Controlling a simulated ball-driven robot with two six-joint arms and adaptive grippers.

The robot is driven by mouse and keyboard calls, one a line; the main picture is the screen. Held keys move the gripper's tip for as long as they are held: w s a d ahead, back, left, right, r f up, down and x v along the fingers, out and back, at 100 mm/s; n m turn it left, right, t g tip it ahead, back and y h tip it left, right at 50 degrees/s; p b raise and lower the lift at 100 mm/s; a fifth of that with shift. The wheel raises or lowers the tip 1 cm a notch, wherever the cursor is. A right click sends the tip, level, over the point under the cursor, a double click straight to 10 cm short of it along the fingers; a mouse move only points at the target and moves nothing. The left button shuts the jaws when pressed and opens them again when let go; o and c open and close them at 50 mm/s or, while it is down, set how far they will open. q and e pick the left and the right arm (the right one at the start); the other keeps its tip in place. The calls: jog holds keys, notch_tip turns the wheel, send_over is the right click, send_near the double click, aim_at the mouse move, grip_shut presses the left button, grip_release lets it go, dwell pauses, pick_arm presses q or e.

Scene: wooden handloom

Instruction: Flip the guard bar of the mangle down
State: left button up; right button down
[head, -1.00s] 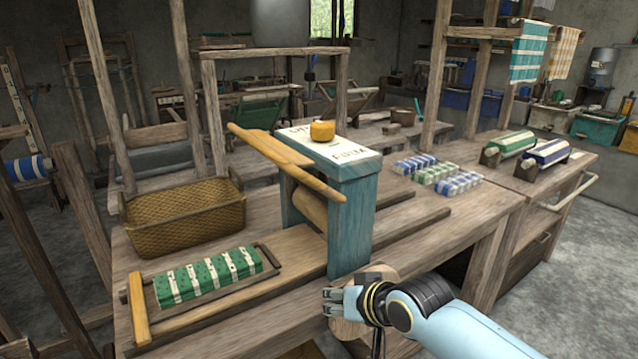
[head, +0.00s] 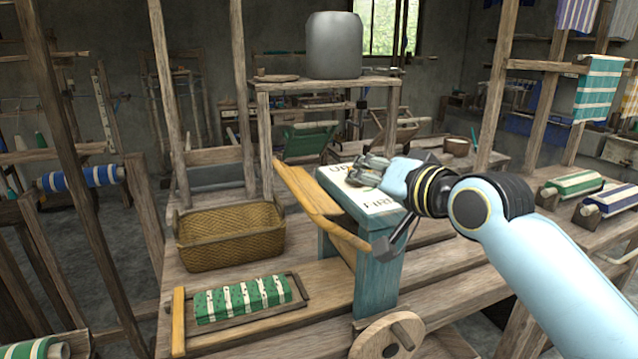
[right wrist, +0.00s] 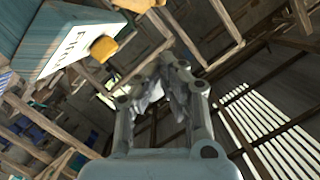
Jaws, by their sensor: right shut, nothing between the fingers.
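The mangle is a teal wooden frame (head: 379,280) on the bench, with a lettered white top (head: 384,205). A yellow-brown wooden guard bar (head: 318,205) runs along its left side at top height, sloping outward. My right gripper (head: 366,172) is shut and empty, in front of the lettered top in the head view, to the right of the guard bar and apart from it. In the right wrist view the shut fingers (right wrist: 160,88) point up, with the mangle top (right wrist: 68,42) and a yellow block (right wrist: 103,48) to their left. My left gripper is not in view.
A green-striped cloth (head: 243,299) lies on a board left of the mangle, before a wicker basket (head: 230,238). A wooden wheel (head: 372,342) is at the mangle's front. Striped rolls (head: 573,184) lie at right. A wooden post (head: 160,100) stands behind the basket.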

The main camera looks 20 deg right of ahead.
jog(key=w+a+f+p, duration=0.1)
jog(key=w+a+f, duration=0.3)
jog(key=w, duration=0.5)
jog(key=shift+w+a+f, duration=0.2)
jog(key=shift+w+f, duration=0.05)
jog(key=shift+f, duration=0.3)
jog(key=shift+a, duration=0.1)
